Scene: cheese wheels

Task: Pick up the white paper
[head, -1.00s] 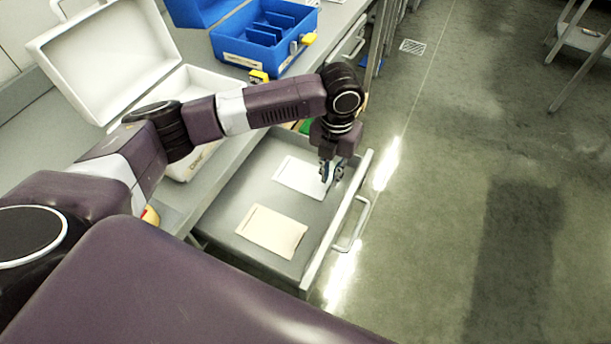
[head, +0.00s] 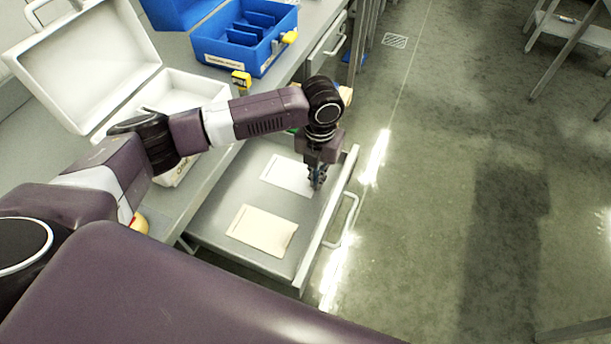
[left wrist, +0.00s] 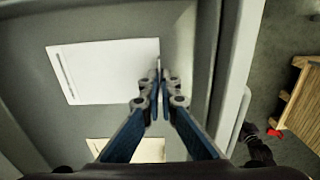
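The white paper (head: 286,174) lies flat in the open grey drawer, toward its far end. It also shows in the left wrist view (left wrist: 110,68), with a thin line near its left edge. My left gripper (head: 317,182) points down at the right edge of the paper. In the left wrist view its blue and grey fingers (left wrist: 160,68) are closed together with the tips at that edge, and they appear to pinch it. The exact contact is small and partly hidden by the fingers. My right gripper is not in view.
A cream paper (head: 262,230) lies nearer in the same drawer (head: 222,202). The drawer front with its handle (head: 345,220) stands to the right of the gripper. An open white case (head: 85,70) and a blue divided box (head: 245,40) stand on the counter.

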